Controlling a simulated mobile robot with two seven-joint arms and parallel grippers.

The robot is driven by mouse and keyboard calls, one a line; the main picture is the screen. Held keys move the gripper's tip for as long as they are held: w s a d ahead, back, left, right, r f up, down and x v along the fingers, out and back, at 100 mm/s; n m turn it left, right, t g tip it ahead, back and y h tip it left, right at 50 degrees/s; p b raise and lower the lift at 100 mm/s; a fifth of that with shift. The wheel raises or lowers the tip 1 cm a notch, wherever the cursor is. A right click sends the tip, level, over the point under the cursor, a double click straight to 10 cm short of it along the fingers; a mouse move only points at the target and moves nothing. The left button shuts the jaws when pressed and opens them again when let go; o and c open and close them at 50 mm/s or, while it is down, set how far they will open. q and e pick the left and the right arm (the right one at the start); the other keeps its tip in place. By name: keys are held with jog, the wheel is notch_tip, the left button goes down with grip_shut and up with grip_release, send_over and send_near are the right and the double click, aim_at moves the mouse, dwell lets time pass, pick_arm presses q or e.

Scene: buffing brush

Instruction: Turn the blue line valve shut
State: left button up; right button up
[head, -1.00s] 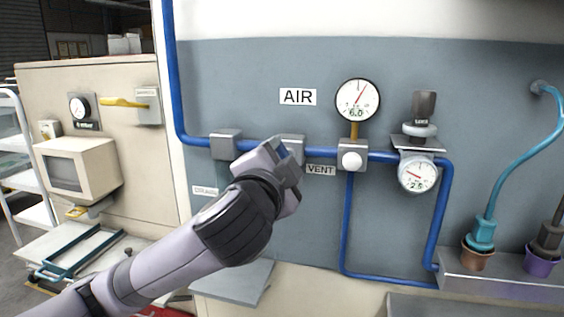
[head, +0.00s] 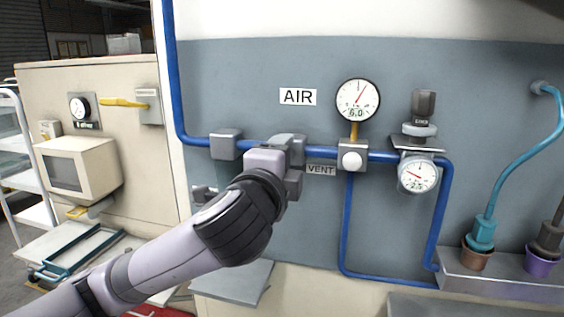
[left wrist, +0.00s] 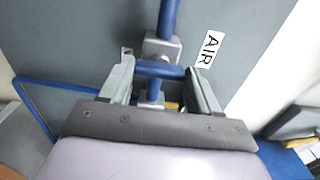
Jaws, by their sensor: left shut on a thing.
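The blue air line (head: 385,156) runs along the grey wall panel below the AIR label. In the left wrist view, the valve's blue handle (left wrist: 160,70) lies crosswise to the blue pipe, in front of a grey valve body (left wrist: 162,48). My left gripper (left wrist: 163,78) is shut on this handle, with one finger at each end of it. In the head view, my left gripper (head: 291,163) is at the pipe, left of the VENT label, and hides the handle. My right gripper is not in view.
A pressure gauge (head: 357,100) and a white round knob (head: 350,161) are right of my gripper. Further right are a regulator with a smaller gauge (head: 417,175) and a teal hose (head: 523,165). A grey bracket (head: 225,145) holds the pipe at left.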

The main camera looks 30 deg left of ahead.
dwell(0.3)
pick_arm(q)
jog(key=o, duration=1.1)
jog(key=shift+c, duration=0.2)
jog(key=shift+s, duration=0.1)
jog(key=b+v, duration=0.4)
jog(key=v, duration=0.3)
